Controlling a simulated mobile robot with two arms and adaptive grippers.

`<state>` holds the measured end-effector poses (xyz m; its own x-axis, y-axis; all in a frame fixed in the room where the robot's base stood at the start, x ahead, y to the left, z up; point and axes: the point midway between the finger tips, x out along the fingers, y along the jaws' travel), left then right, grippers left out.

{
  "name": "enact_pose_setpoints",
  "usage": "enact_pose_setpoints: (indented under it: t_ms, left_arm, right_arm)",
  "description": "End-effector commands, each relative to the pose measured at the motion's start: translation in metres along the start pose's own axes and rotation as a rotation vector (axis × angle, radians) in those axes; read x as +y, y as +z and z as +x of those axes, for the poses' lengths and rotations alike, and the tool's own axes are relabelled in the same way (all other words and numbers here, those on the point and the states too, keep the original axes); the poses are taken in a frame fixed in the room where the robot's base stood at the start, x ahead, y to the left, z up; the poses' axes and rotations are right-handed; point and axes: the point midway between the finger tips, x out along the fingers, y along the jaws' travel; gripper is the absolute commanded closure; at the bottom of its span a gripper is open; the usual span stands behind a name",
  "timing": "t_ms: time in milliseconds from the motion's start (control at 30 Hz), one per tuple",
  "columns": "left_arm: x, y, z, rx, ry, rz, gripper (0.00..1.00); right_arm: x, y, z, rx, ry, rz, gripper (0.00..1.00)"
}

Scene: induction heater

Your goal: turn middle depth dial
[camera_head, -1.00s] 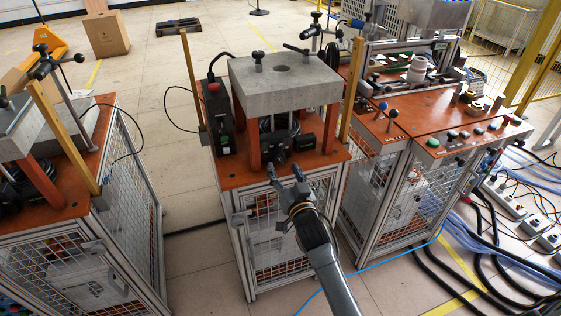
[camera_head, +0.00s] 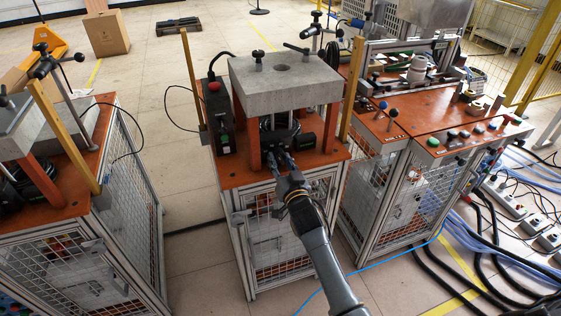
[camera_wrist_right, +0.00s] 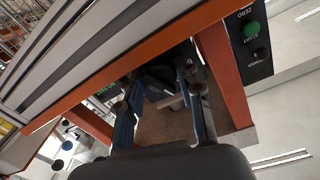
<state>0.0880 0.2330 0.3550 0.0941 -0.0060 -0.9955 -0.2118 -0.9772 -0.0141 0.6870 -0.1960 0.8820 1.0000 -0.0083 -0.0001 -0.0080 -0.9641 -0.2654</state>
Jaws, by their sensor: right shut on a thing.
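The middle station has a grey block (camera_head: 285,82) on orange-red legs above an orange table top (camera_head: 232,181). A dark mechanism (camera_head: 279,138) sits under the block, where the depth dial is. My right gripper (camera_head: 279,160) reaches in from the front, with its fingertips at the front of this mechanism. In the right wrist view its two fingers (camera_wrist_right: 158,82) stand apart on either side of a dark part, which they hold. The dial itself is small and largely hidden by the fingers. My left gripper is not in view.
A black control box (camera_head: 218,115) with red and green buttons stands left of the block. Orange-red legs flank the gripper closely. Another station (camera_head: 75,150) is at left, and a larger workbench (camera_head: 425,118) with knobs and buttons is at right.

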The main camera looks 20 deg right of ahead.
Motion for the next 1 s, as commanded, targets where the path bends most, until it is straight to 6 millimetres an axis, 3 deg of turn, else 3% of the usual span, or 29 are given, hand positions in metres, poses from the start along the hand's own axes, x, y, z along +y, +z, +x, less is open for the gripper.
enact_pose_setpoints:
  t_ms: [367, 1000]
  left_arm:
    - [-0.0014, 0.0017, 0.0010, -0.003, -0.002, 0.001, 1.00]
    - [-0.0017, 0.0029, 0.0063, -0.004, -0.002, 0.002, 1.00]
  right_arm:
    - [0.0003, 0.0004, 0.0000, 0.005, -0.001, -0.113, 0.96]
    - [0.0016, 0.0009, 0.0001, 0.025, -0.007, -0.619, 0.96]
